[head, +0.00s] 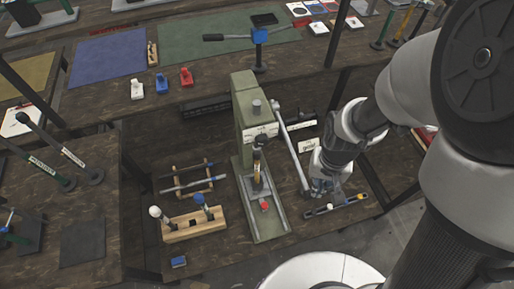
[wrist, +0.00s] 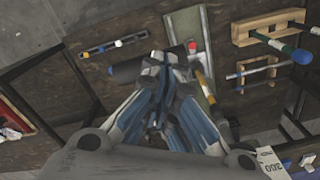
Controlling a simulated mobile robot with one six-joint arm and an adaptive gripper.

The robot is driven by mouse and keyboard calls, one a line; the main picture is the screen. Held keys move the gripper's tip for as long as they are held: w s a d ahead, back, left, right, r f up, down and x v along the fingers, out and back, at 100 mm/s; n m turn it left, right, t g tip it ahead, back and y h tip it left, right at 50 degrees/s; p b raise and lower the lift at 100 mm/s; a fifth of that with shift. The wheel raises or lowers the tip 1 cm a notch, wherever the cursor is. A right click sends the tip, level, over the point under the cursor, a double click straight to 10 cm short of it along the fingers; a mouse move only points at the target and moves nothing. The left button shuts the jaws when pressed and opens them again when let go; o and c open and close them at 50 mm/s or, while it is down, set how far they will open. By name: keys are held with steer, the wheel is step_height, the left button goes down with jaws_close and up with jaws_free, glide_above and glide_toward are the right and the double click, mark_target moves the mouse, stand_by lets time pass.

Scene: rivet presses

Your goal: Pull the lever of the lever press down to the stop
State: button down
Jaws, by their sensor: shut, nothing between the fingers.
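The lever press (head: 246,120) is a tall olive-green machine standing on the middle table, on a long green base. Its lever (head: 290,145) is a pale grey bar on the press's right side, slanting from near the top down towards my gripper (head: 318,190). My gripper is shut and empty, beside the lever's lower end; whether they touch is unclear. In the wrist view the gripper (wrist: 165,62) points at the base (wrist: 184,30), and a dark cylinder (wrist: 126,71) lies just left of the fingertips. A red piece (head: 265,205) sits on the base.
A wooden block with two handled tools (head: 195,228) and a wooden rack (head: 187,180) stand left of the press. A dark level-like strip (head: 337,205) lies right of the base, close to my gripper. A blue block (head: 179,262) lies at the front edge.

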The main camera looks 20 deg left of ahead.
steer(key=r, duration=0.1)
steer(key=r+p, duration=0.1)
steer(key=r, duration=0.1)
steer(key=shift+s+d+p, duration=0.15)
steer(key=shift+s+p, duration=0.05)
steer(key=shift+p, duration=0.1)
steer(key=w+a+r+p, duration=0.1)
steer(key=w+r+p, duration=0.1)
steer(key=r+p, duration=0.7)
steer(key=w+a+r+p, duration=0.1)
steer(key=w+r+p, duration=0.1)
steer(key=r+p, duration=0.6)
step_height(320, 180, up, 5)
steer(key=shift+a+f+p, duration=0.1)
steer(key=shift+a+p, duration=0.25)
steer(key=shift+p, duration=0.05)
stand_by(0.9)
steer(key=s+d+f+t+b, duration=0.4)
steer(key=s+d+b, duration=0.6)
steer(key=b, duration=1.4)
steer(key=s+f, duration=0.1)
steer(key=s, duration=0.2)
steer(key=shift+d+f+m+t, duration=0.2)
steer(key=shift+m+t, duration=0.1)
steer(key=shift+m, duration=0.1)
